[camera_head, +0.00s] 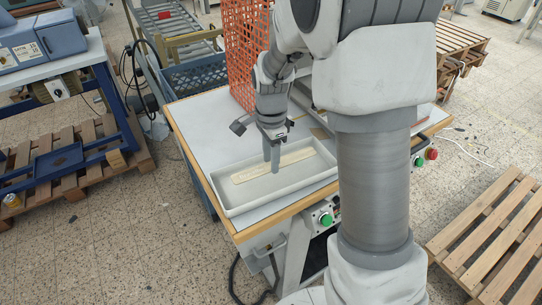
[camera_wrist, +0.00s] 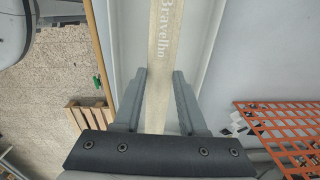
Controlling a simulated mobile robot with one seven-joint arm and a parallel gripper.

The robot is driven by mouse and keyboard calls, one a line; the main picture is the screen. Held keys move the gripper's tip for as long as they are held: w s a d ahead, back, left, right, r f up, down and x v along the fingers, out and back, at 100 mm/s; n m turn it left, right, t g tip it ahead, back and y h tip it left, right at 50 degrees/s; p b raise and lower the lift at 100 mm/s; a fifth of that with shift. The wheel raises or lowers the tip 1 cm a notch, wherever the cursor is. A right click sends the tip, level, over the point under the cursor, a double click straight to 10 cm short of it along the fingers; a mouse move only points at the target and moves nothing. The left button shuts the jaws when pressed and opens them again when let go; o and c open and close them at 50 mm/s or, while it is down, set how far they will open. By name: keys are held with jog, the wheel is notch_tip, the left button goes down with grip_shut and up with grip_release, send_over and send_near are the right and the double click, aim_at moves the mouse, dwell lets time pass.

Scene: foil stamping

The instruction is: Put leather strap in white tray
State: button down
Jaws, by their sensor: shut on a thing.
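The leather strap (camera_head: 247,175) is a long cream strip in the white tray (camera_head: 285,191), lying roughly along its length. In the wrist view, the strap (camera_wrist: 163,45) bears the printed word "Bravelho" and runs between the fingers, with the pale tray floor (camera_wrist: 196,45) beside it. My gripper (camera_head: 273,166) points down into the tray, over the middle of the strap. In the wrist view, my gripper (camera_wrist: 160,80) has one finger on each side of the strap and is shut on it. The exact contact at the fingertips is hard to see.
The tray stands at the front of a wood-edged table (camera_head: 210,130). An orange mesh (camera_head: 240,50) stands at the table's back, and a blue crate (camera_head: 195,75) is behind at the left. Green (camera_head: 326,219) and red (camera_head: 432,154) buttons sit along the front side.

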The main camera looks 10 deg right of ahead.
jog(key=shift+c, duration=1.9)
grip_release()
notch_tip(320, 180, up, 18)
jog(key=shift+f, duration=0.25)
